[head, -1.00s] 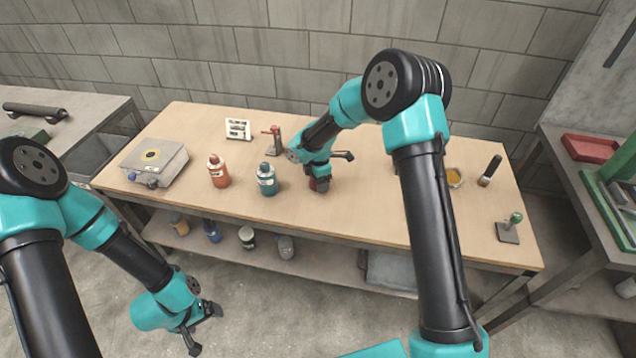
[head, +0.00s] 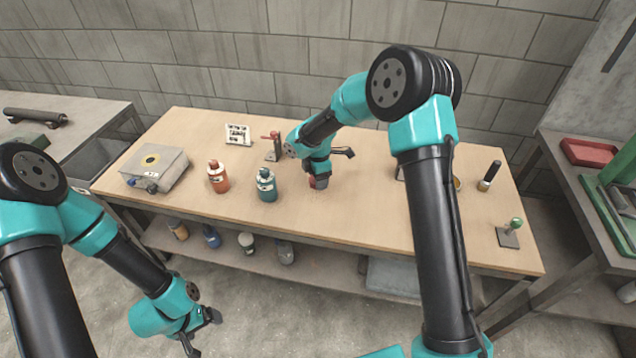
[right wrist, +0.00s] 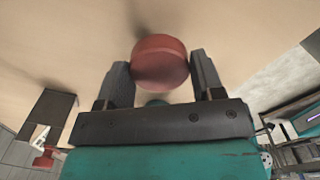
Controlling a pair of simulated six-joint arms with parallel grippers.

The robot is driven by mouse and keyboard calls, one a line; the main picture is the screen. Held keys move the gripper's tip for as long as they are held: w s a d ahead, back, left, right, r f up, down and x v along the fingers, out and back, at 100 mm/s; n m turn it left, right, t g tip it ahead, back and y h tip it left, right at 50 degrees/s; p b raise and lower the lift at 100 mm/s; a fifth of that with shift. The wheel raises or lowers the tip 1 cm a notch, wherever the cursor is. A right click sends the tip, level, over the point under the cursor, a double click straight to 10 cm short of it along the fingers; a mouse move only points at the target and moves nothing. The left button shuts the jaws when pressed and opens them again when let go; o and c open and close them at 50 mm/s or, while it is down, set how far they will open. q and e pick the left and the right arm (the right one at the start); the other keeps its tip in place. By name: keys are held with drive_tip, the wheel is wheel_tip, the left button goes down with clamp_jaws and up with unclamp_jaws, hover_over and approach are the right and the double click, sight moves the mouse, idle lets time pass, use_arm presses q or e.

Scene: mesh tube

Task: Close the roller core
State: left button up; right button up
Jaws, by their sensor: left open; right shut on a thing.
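My right gripper (right wrist: 160,82) is shut on a round red piece (right wrist: 160,62), which sits between the two fingers in the right wrist view. In the head view the red piece (head: 318,182) shows just under the gripper, close over the middle of the wooden bench; whether it touches the wood I cannot tell. Its full shape is hidden. I cannot tell for sure which thing is the roller core. A dark roller (head: 35,115) lies on the left side table. My left gripper (head: 200,329) is open and empty, low in front of the bench.
On the bench (head: 390,220) stand a grey box (head: 158,165), a red bottle (head: 217,178), a teal bottle (head: 266,185), a small panel (head: 238,134) and a red-topped stand (head: 272,145). A green-knobbed stand (head: 510,235) is at right. The bench's front middle is clear.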

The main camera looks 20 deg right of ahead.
drive_tip(key=s+a, duration=0.1)
drive_tip(key=s, duration=0.4)
drive_tip(key=s+a+r, duration=0.1)
drive_tip(key=s+a, duration=0.1)
drive_tip(key=s, duration=0.3)
drive_tip(key=s+a, duration=0.1)
drive_tip(key=s, duration=0.4)
drive_tip(key=shift+s+a+r, duration=0.15)
drive_tip(key=shift+s+a, duration=0.05)
